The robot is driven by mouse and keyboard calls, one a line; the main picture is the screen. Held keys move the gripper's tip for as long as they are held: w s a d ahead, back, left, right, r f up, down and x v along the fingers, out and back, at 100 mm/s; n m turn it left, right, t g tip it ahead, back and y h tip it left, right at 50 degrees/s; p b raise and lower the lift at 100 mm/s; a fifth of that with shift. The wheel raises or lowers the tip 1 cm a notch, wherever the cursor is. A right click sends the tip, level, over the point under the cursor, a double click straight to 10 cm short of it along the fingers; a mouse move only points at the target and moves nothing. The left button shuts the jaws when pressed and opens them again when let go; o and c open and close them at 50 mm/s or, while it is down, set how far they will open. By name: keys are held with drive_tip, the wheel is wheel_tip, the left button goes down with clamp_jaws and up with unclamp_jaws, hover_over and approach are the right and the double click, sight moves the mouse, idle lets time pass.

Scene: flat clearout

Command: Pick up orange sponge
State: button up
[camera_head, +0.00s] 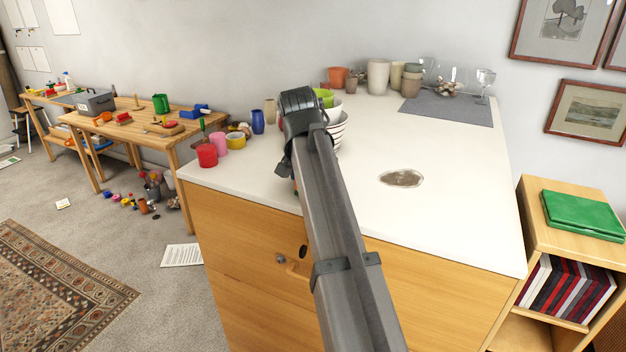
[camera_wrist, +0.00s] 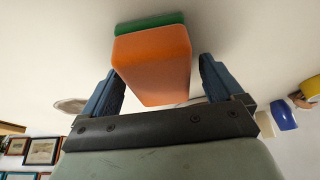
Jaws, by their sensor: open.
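The orange sponge (camera_wrist: 152,65), a block with a green layer (camera_wrist: 150,22) along one side, is large in the wrist view, on the pale counter top. My gripper (camera_wrist: 160,72) is open, with a blue-grey finger on each side of the sponge. In the head view my arm covers the sponge and most of my gripper near the counter's front edge.
The white counter (camera_head: 455,190) carries stacked bowls (camera_head: 340,132) right beside my arm, red, pink and yellow pots (camera_head: 207,155) to the left, and a brownish oval dish (camera_head: 402,178) to the right. Cups and glasses stand at the back around a grey mat (camera_head: 450,110). The front right is clear.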

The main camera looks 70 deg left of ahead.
drive_tip(key=shift+f, duration=0.2)
idle(0.3)
drive_tip(key=c, duration=1)
drive_tip(key=shift+c, duration=0.2)
wheel_tip(320, 180, up, 11)
drive_tip(key=shift+f, duration=0.2)
